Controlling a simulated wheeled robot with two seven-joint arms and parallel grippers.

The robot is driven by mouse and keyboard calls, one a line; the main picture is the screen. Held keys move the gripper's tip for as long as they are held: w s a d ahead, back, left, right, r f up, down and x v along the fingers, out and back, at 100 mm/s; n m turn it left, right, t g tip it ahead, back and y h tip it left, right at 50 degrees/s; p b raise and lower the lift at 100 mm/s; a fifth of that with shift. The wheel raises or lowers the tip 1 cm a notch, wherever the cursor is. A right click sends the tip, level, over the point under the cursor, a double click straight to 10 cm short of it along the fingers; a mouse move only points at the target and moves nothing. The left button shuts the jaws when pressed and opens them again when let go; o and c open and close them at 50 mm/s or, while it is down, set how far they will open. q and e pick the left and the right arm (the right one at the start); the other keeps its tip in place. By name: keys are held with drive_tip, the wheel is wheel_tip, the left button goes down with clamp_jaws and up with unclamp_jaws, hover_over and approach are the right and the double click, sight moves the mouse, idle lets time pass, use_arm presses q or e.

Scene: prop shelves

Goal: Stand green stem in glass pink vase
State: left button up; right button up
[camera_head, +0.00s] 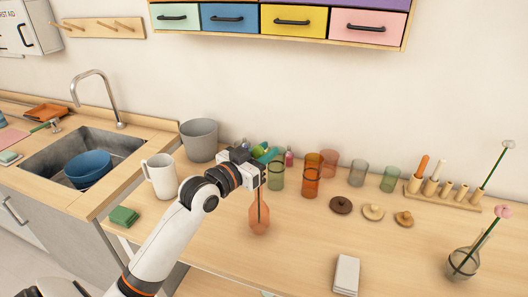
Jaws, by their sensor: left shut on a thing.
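The pink glass vase (260,222) stands upright on the wooden counter, right below my left gripper (262,172). My left gripper is shut on the green stem (259,208), which looks thin and dark. The stem runs down from the jaws, and its lower part shows within the outline of the vase's neck. I cannot tell how deep its end sits. The jaws and wrist hide the part of the stem at the grip. My right gripper is not in view.
Green (276,176) and orange (311,182) glasses stand close right of the gripper. A white mug (160,176) and grey bin (199,140) are left. The counter's front middle is mostly clear.

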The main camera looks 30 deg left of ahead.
use_arm(q)
drive_tip(key=shift+f, duration=0.3)
drive_tip(key=shift+f+b, duration=0.3)
drive_tip(key=shift+f, duration=0.55)
idle(0.4)
drive_tip(key=o, duration=1)
drive_tip(key=shift+s, duration=0.1)
